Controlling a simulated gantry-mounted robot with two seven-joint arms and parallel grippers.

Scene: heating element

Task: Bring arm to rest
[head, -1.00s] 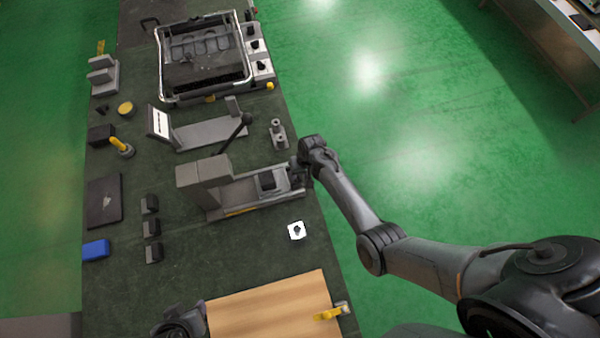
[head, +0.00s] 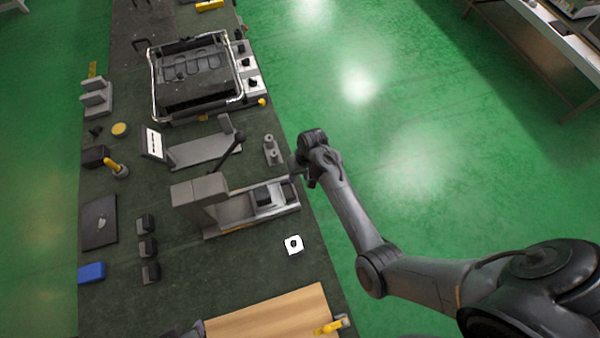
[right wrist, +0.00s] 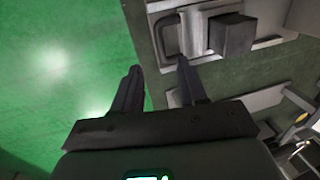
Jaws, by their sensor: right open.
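My right gripper (head: 300,172) is at the right edge of the dark workbench (head: 190,270), just right of the grey press-like fixture (head: 205,195). In the right wrist view its two fingers (right wrist: 157,78) are apart with nothing between them. Beyond the fingertips lie the bench edge and the fixture's metal base with a dark block (right wrist: 231,34) on it. My left gripper (head: 190,330) shows only as a dark sliver at the bottom edge, so its jaws cannot be made out.
A metal-framed heating unit (head: 154,85) stands at the back. A white piece (head: 293,245) with a dark mark lies in front of the fixture. A wooden board (head: 270,315) is near the front. Open green floor (head: 420,190) lies right of the bench.

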